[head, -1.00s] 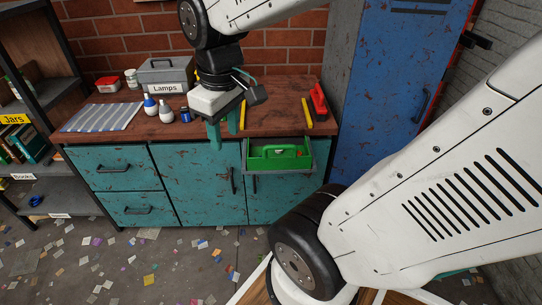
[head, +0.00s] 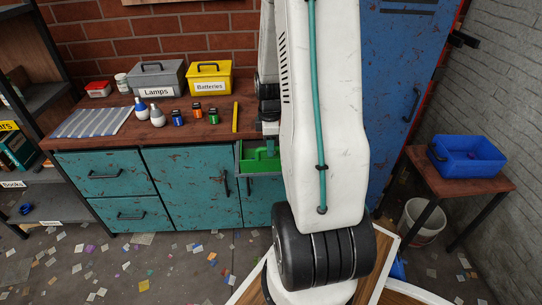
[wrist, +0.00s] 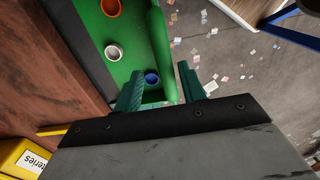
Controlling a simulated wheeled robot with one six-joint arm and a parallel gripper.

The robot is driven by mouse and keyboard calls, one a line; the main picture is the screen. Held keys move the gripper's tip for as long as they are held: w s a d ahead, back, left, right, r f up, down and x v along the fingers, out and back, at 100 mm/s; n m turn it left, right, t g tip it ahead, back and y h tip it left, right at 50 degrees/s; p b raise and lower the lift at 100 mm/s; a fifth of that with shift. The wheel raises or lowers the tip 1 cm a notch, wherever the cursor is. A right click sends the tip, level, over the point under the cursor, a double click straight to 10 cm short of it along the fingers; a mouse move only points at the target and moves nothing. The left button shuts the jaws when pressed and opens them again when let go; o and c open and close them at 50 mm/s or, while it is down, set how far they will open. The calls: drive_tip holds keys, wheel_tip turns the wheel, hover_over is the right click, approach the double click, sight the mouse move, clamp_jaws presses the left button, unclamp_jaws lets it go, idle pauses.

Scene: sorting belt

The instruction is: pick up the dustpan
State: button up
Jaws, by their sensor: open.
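I cannot make out a dustpan for certain in either view. A small blue piece (head: 398,269) shows low beside my base in the head view, too covered to name. My gripper (wrist: 162,86) is open and empty, its teal fingers apart over the green tray (wrist: 127,50) in the wrist view. The tray's raised green edge or handle (wrist: 163,50) runs between the fingers in the picture; I cannot tell whether they touch it. In the head view my arm hides most of the gripper and part of the green tray (head: 258,163).
The bench (head: 100,140) holds a grey Lamps box (head: 157,78), a yellow Batteries box (head: 209,80), bottles and small cans. A blue bin (head: 467,157) stands on a side table (head: 495,184), with a white bucket (head: 421,222) below. Paper scraps litter the floor.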

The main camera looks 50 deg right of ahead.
sight(270, 159)
drive_tip(key=f, duration=0.6)
drive_tip(key=shift+s+a+f, duration=0.1)
drive_tip(key=shift+s+a, duration=0.15)
drive_tip(key=shift+a, duration=0.1)
clamp_jaws()
